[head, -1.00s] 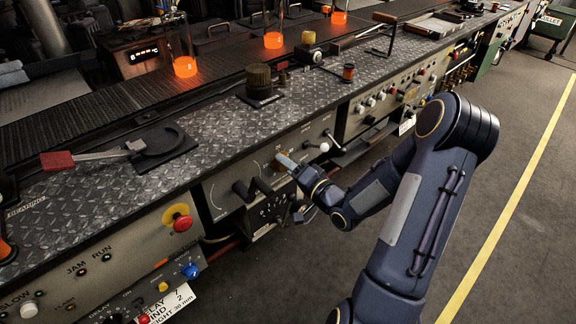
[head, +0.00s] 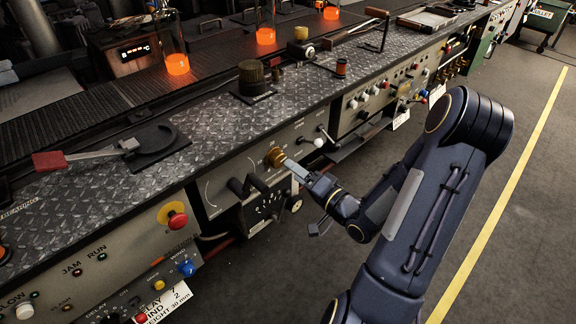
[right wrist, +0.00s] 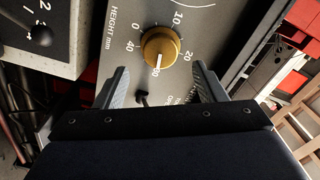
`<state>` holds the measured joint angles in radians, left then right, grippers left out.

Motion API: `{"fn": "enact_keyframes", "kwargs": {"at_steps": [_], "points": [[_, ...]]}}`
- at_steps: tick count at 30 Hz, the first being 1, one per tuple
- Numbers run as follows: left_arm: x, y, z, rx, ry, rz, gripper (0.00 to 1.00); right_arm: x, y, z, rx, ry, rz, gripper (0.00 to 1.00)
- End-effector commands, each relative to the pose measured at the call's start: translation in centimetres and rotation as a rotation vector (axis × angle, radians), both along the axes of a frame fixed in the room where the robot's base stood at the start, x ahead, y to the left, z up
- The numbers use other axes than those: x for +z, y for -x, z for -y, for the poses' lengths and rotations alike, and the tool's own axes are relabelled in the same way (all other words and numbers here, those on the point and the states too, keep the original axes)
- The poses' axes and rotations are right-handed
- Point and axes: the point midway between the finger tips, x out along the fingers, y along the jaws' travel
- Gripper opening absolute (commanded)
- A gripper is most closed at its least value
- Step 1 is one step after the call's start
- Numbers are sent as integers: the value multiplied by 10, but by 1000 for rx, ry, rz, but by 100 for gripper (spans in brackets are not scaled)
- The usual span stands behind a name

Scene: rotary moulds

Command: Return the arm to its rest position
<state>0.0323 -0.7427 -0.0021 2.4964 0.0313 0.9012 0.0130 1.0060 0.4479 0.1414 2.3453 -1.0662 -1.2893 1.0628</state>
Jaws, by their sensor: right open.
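My right arm (head: 430,210) reaches in from the lower right of the head view. Its gripper (head: 290,164) is beside the front panel, close to a brass knob (head: 275,157). In the right wrist view the two fingers of the gripper (right wrist: 157,85) are apart with nothing between them. The brass knob (right wrist: 159,47) stands beyond the fingertips, apart from them, on a panel marked "HEIGHT mm". Its white mark points down, near 30 on the scale. My left gripper is not in view.
The panel carries dark levers (head: 250,186) and a white-knobbed lever (head: 320,141) near the gripper. A red button (head: 177,220) is farther left. Glowing orange glasses (head: 177,63) stand along the conveyor (head: 95,105). The floor (head: 500,130) on the right is clear.

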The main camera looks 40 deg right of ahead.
Motion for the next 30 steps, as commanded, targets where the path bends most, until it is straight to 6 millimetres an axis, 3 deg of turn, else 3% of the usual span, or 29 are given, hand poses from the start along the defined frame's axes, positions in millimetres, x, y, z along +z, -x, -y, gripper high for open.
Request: {"fn": "enact_keyframes", "kwargs": {"at_steps": [6,23,26,30], "points": [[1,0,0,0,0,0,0,0,17,2,-1,-2,0,64],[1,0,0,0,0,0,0,0,16,2,0,8,-4,64],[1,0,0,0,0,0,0,2,10,1,-7,79,-48,64],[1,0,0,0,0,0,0,9,0,0,-41,313,-204,64]]}}
